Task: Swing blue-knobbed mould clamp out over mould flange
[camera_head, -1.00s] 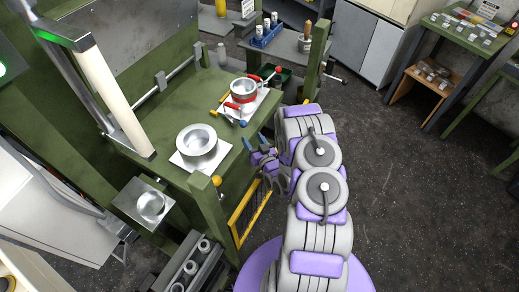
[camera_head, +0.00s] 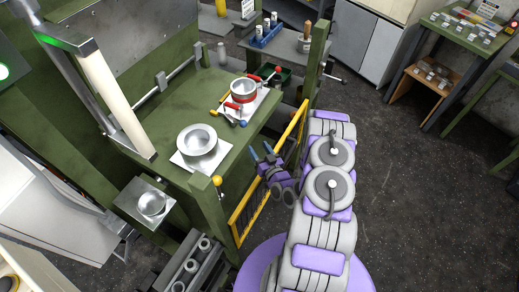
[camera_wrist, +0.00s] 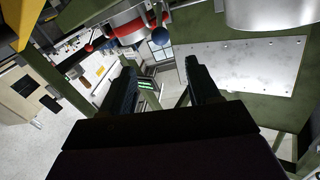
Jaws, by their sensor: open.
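The mould (camera_head: 243,90) is a silver pot with a red band, on a pale plate at the far end of the green bench. The clamp's blue knob (camera_head: 243,123) sticks out at the plate's near side; its arm's exact angle is hard to tell. My gripper (camera_head: 261,151) is open and empty, off the bench's right edge and apart from the knob. In the wrist view the blue knob (camera_wrist: 160,36) shows beyond the gap between my open fingers (camera_wrist: 160,66). The mould's red band (camera_wrist: 125,27) is at the top there, partly cut off.
A second silver pot (camera_head: 198,139) stands on a white plate nearer on the bench. A yellow-framed guard (camera_head: 245,215) and a green post (camera_head: 207,205) stand along the bench's right side. The dark floor (camera_head: 400,190) at right is clear.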

